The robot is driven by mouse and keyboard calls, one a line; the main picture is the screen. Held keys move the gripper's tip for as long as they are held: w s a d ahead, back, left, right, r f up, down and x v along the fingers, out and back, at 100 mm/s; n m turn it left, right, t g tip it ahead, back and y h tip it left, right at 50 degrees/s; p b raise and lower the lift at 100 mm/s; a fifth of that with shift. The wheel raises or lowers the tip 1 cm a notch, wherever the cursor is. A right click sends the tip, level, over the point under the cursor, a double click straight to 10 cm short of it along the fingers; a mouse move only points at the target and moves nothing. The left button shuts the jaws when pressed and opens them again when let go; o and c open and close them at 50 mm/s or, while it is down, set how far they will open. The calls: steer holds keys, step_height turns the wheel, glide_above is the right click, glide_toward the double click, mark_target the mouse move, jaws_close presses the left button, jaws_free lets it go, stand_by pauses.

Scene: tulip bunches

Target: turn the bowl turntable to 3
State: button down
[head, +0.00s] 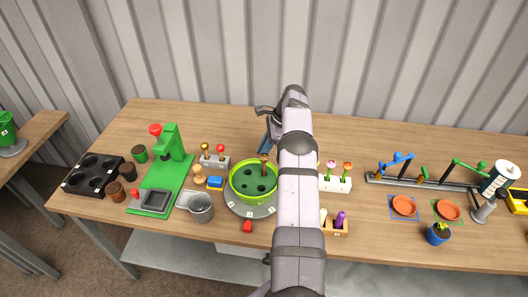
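The bowl turntable is a bright green round bowl (245,194) with dark round holes in its floor. It sits on a grey disc (237,209) with small white number labels along its front edge, too small to read surely. A red marker (247,226) is on the table at the front of the disc. A small brown-orange knob or flower head (265,158) shows at the bowl's back right. My arm passes just right of the bowl and covers part of the disc's right side. My gripper is largely behind the arm near the bowl's back; its fingers cannot be made out.
A grey flower rack (214,162) stands behind left. Right of my arm are a white rack (336,184) and a wooden holder (335,229).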

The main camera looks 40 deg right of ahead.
stand_by(0.3)
steer(key=c, duration=1.6)
jaws_free()
steer(key=shift+b+v, duration=0.35)
steer(key=shift+v, duration=3.35)
steer(key=shift+a, duration=0.1)
